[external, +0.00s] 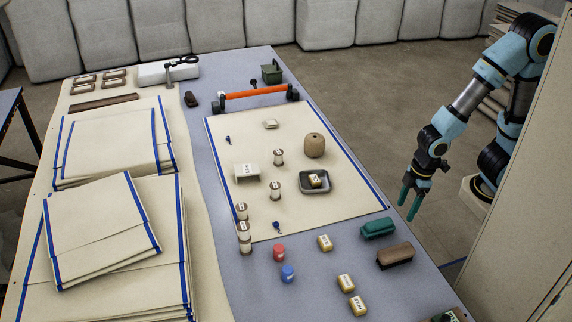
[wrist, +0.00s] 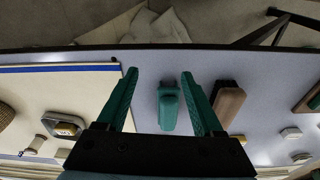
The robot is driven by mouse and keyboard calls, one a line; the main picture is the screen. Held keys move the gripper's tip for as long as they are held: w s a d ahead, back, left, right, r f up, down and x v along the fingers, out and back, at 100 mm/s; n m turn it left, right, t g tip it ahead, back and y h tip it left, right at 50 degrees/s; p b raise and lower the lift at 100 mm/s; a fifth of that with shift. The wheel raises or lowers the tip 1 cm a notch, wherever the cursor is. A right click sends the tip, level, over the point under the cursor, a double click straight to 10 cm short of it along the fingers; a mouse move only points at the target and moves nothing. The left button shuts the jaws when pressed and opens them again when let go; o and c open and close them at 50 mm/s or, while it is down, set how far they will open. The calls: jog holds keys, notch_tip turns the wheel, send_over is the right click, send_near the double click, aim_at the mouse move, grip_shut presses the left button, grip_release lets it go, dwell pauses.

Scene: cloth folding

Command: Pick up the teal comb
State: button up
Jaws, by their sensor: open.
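The teal comb (external: 378,228) lies on the grey-blue table near its right edge, just above a brown brush-like block. It also shows in the wrist view (wrist: 168,106), lying between my two teal fingers and beyond my gripper body. My gripper (external: 410,203) is open and empty, with its fingers pointing down. In the external view it hangs to the right of the comb and looks higher than the tabletop. In the wrist view the gripper (wrist: 164,80) has its fingers spread on either side of the comb, apparently not touching it.
The brown block (external: 395,255) lies close beside the comb. A cream block (external: 325,243) lies to its left. A grey tray (external: 314,182) with a small block stands on the cream cloth (external: 230,150). The table's right edge is near the comb.

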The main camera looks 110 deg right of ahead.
jog(key=shift+o, duration=0.3)
jog(key=shift+o, duration=1)
